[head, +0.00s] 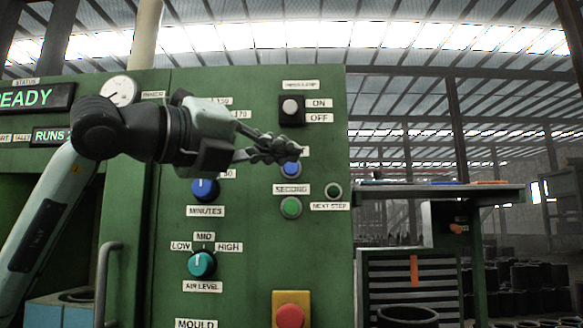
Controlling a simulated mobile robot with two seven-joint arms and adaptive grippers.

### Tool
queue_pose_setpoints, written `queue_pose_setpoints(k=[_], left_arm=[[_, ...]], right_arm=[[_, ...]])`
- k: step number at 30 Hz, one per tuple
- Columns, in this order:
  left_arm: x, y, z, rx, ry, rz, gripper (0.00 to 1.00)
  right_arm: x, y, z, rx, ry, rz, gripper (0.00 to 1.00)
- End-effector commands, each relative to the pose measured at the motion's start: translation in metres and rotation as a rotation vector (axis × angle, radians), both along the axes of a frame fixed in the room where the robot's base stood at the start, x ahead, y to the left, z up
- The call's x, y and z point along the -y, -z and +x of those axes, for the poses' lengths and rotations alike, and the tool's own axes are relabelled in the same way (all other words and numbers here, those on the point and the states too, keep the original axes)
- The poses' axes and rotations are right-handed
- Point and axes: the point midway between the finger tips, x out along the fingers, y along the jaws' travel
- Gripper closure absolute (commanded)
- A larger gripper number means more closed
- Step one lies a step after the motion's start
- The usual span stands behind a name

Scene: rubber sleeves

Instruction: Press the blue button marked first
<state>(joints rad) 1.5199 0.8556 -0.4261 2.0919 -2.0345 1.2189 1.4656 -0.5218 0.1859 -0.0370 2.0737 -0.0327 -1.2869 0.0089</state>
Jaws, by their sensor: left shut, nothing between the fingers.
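The blue button (290,170) is on the green machine panel, above the green button labelled SECOND. Its own label sits just above it and is mostly hidden behind my left gripper. My left gripper (296,150) is shut and empty, with its fingertips in front of that label, at the upper edge of the blue button. I cannot tell whether the fingertips touch the panel or the button. My right gripper is not in view.
A shelf (440,190) extends at right.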

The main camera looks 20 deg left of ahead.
Motion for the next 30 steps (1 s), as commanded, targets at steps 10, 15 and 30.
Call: queue_pose_setpoints(k=[10, 15, 30], left_arm=[[-0.013, -0.001, 0.042, -0.006, -0.002, -0.001, 1.0], [-0.018, 0.0, 0.063, -0.004, 0.0, -0.002, 1.0], [-0.024, 0.0, 0.082, -0.001, -0.001, 0.0, 1.0]], right_arm=[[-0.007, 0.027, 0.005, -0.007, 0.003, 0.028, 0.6], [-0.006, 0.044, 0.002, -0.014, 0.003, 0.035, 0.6], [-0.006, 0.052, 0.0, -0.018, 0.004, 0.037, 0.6]])
